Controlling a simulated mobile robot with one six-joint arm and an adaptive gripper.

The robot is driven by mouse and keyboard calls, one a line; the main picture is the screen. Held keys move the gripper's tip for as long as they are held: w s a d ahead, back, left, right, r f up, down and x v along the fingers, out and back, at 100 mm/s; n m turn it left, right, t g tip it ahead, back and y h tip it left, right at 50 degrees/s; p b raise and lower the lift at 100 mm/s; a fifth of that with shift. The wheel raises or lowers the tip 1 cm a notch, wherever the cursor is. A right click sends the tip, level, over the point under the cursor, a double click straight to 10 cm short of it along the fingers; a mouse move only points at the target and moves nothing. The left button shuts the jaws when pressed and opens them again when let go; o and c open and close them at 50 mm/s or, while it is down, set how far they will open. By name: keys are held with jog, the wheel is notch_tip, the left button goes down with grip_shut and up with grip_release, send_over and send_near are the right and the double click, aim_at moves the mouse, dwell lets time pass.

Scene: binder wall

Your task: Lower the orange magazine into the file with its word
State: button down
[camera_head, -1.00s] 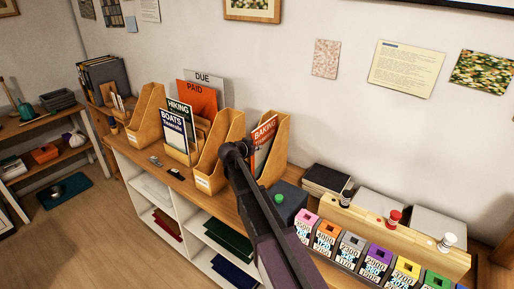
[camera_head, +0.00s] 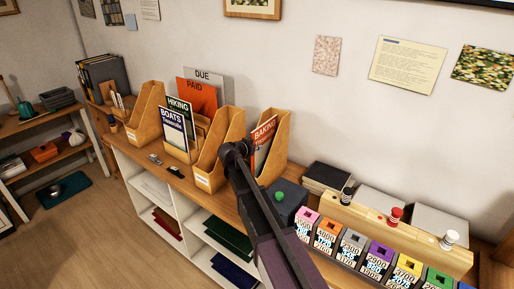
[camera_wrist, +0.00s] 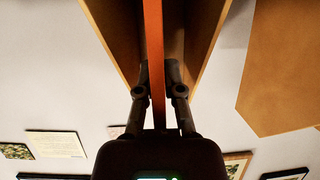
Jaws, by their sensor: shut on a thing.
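The orange magazine (camera_head: 264,134), with the word BAKING on its cover, stands within the rightmost wooden file (camera_head: 274,152) in the head view. Its top shows above the file's low front. In the wrist view the magazine (camera_wrist: 154,45) is an upright orange strip between the file's two side walls (camera_wrist: 110,35). My gripper (camera_wrist: 159,85) is shut on its edge, one finger on each side. In the head view my arm hides the gripper's fingers, the file's front and any label there. I cannot tell whether the magazine touches the file's bottom.
A middle file (camera_head: 222,148) stands close on the left and looks empty. A left file (camera_head: 147,118) is farther away. BOATS (camera_head: 174,130) and HIKING (camera_head: 179,105) magazines stand between them. A dark box with a green knob (camera_head: 287,200) and coloured blocks (camera_head: 352,246) stand to the right.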

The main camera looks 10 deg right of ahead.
aim_at(257, 129)
jog(key=shift+f+b, duration=1)
jog(key=shift+f, duration=0.05)
jog(key=c, duration=0.7)
grip_release()
jog(key=shift+r, duration=0.1)
notch_tip(257, 129, up, 13)
jog(key=p, duration=1.3)
jog(key=s+a, duration=0.4)
jog(key=s, duration=0.1)
jog(key=shift+a, duration=0.25)
